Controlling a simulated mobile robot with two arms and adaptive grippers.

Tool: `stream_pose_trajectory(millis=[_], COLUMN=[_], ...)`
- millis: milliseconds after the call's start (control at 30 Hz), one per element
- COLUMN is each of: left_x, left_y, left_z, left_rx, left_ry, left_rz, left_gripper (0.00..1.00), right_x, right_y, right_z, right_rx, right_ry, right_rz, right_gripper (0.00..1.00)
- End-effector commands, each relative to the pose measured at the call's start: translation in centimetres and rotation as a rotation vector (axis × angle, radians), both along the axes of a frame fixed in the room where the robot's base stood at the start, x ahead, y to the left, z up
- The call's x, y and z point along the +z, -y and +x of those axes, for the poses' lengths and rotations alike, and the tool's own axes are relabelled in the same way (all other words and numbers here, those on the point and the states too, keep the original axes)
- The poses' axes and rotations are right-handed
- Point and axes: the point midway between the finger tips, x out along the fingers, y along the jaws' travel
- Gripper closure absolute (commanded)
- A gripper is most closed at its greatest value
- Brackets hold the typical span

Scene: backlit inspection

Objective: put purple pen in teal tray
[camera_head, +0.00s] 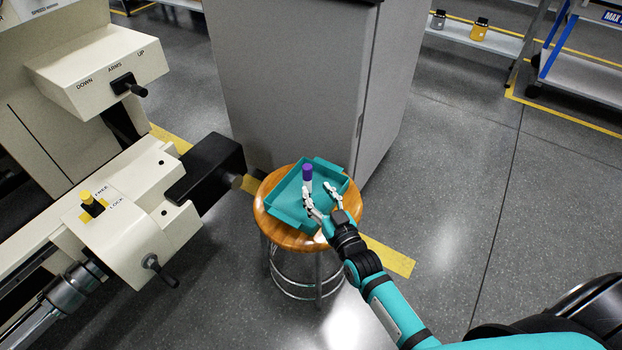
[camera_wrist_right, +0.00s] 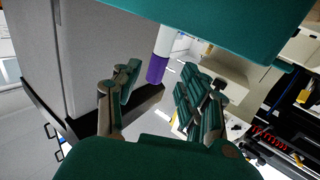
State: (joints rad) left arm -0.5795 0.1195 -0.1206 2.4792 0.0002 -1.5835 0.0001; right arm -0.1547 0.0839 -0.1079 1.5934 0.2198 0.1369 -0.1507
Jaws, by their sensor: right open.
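The purple pen (camera_head: 307,173) has a purple end and a white body. It stands about upright over the teal tray (camera_head: 290,212), purple end up; its foot is hard to make out beside my finger. My right gripper (camera_head: 320,193) is open above the tray, close to the pen. In the right wrist view the picture is inverted: the pen (camera_wrist_right: 157,68) points down from the tray edge (camera_wrist_right: 225,25), between the open fingers (camera_wrist_right: 160,92) and apart from both. My left gripper is not in view.
The tray lies on a round wooden stool (camera_head: 262,222). A grey cabinet (camera_head: 285,75) stands just behind it. A cream machine (camera_head: 120,215) with a black block (camera_head: 208,168) is close on the left. The floor to the right is open.

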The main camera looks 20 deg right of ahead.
Motion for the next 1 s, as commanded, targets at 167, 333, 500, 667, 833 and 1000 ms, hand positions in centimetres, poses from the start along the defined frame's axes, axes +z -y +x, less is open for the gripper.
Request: stream_pose_trajectory(millis=[167,333,500,667,833,1000], left_x=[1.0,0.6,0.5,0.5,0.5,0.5], left_y=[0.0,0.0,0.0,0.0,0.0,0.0], left_z=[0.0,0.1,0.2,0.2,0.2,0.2], left_rx=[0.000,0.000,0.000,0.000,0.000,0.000], left_ry=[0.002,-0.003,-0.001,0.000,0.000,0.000], left_rz=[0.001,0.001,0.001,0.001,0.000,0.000], left_gripper=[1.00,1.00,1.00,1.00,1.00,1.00], right_x=[0.2,0.1,0.1,-0.4,-1.9,-3.0], right_y=[0.4,0.5,0.6,-0.1,-1.5,-1.8], right_z=[-3.8,-5.7,-6.3,-6.7,-9.4,-15.4], right_rx=[0.000,0.000,0.000,0.023,0.078,0.103], right_ry=[-0.002,0.000,0.000,-0.078,-0.352,-0.712], right_rz=[-0.001,-0.001,0.000,-0.009,-0.048,-0.110], right_gripper=[0.57,0.57,0.57,0.57,0.57,0.57])
